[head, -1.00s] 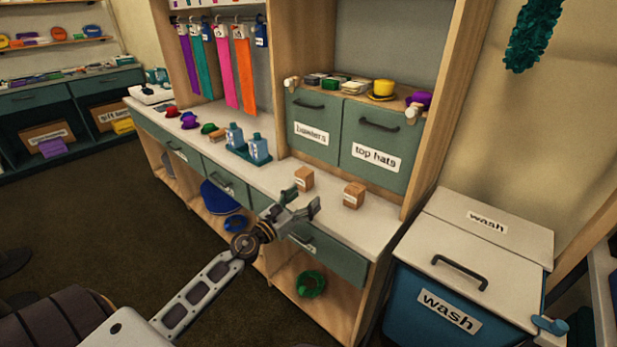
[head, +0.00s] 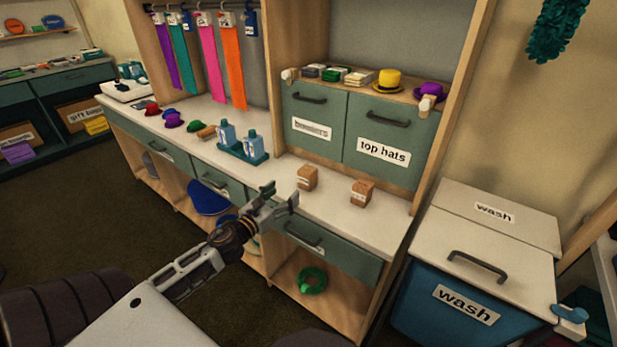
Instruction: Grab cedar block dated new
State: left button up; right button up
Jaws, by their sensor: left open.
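Two small brown wooden blocks stand on the white counter (head: 345,215) in the head view. The left block (head: 307,177) is near the foot of the bowlers drawer. The right block (head: 361,192) is below the top hats drawer. Each has a small pale label on its front, too small to read, so I cannot tell which is dated new. My left gripper (head: 281,193) is open and empty, to the left of and in front of the left block, apart from it in the picture, near the counter's front edge. My right gripper is not in view.
A blue tray with bottles (head: 242,150) stands left of the blocks, with several small hats (head: 173,121) beyond it. Drawers (head: 316,117) rise behind the blocks. A lidded wash bin (head: 480,255) is at the right. Counter right of the right block is clear.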

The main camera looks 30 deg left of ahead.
aim_at(303, 176)
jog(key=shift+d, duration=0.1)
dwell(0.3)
pick_arm(q)
jog(key=shift+w+d, duration=0.1)
jog(key=shift+w, duration=4.15)
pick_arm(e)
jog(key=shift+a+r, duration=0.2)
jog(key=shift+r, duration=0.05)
pick_arm(q)
jog(key=shift+w, duration=0.1)
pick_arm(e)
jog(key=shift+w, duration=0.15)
